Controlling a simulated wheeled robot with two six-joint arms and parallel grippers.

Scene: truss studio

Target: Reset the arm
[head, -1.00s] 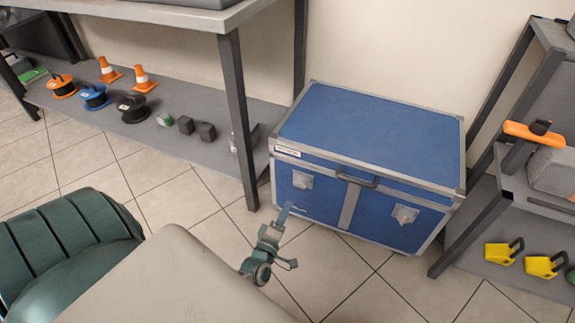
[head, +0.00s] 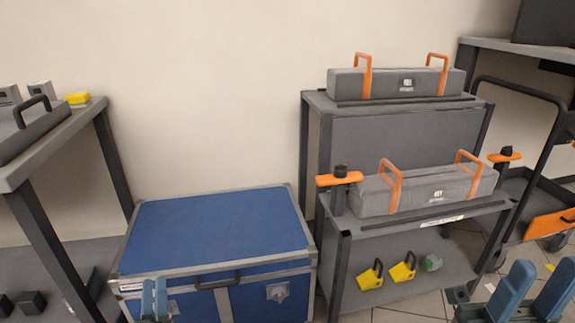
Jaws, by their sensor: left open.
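My left gripper (head: 154,299) shows at the bottom edge of the head view, left of centre. Its two blue-grey fingers point up with a narrow gap between them. Nothing shows between them, and the rest of that arm is below the picture. The fingers appear in front of the lower left front of the blue case (head: 215,230); I cannot tell how far apart they are in depth.
A grey rack (head: 318,150) at centre right holds two grey cases (head: 400,84) (head: 425,195) with orange handles. Yellow padlock-like things (head: 369,276) sit on its bottom shelf. A workbench (head: 75,125) stands at left, and a cart (head: 535,200) at far right.

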